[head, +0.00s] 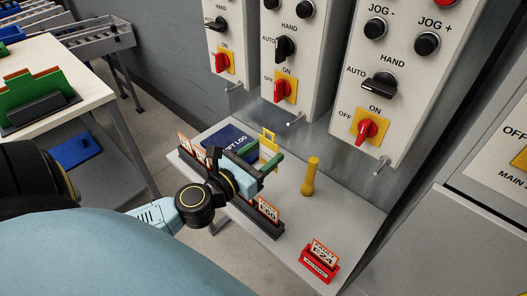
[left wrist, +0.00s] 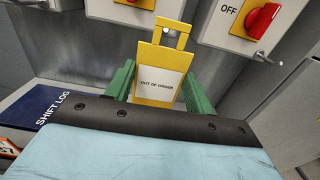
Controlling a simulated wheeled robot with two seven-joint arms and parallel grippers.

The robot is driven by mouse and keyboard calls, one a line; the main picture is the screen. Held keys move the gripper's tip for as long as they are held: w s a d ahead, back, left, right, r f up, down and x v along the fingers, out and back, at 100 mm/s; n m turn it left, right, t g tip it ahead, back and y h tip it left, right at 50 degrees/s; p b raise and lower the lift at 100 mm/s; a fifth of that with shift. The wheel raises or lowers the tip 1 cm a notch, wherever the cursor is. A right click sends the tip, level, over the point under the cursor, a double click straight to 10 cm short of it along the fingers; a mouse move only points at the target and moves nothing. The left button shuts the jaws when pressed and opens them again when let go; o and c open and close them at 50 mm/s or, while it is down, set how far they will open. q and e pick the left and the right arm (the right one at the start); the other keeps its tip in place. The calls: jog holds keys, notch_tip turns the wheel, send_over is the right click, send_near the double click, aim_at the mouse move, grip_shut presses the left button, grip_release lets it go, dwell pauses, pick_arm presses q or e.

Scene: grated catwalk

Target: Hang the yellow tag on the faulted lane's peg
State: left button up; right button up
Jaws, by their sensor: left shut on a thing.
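The yellow tag (head: 268,150) is held in my left gripper (head: 262,163) above the grey shelf. In the left wrist view the tag (left wrist: 158,60) is upright, with a square loop on top and an "OUT OF ORDER" label, between the green fingers (left wrist: 158,92). Three lane panels stand behind, each with a metal peg below: left peg (head: 235,86), middle peg (head: 296,120), right peg (head: 382,165). The tag is apart from all pegs. One peg (left wrist: 263,57) shows right of the tag in the left wrist view. I cannot tell which lane is faulted. My right gripper is not in view.
The shelf (head: 335,222) carries a blue shift log (head: 228,137), a yellow post (head: 311,177), a dark rack (head: 262,224) with cards and a red card holder (head: 319,268). A cabinet (head: 470,220) stands at right. A white table (head: 60,70) is at left.

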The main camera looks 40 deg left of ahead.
pick_arm(q)
jog(key=shift+w, duration=0.5)
jog(key=shift+w+d, duration=0.1)
jog(key=shift+w, duration=0.45)
jog(key=shift+w+f, duration=0.1)
jog(key=shift+w, duration=0.65)
jog(key=w+f, duration=0.1)
jog(key=w, duration=0.5)
jog(key=shift+w+d+f, duration=0.15)
jog(key=shift+w+d, duration=0.15)
jog(key=shift+d, duration=0.05)
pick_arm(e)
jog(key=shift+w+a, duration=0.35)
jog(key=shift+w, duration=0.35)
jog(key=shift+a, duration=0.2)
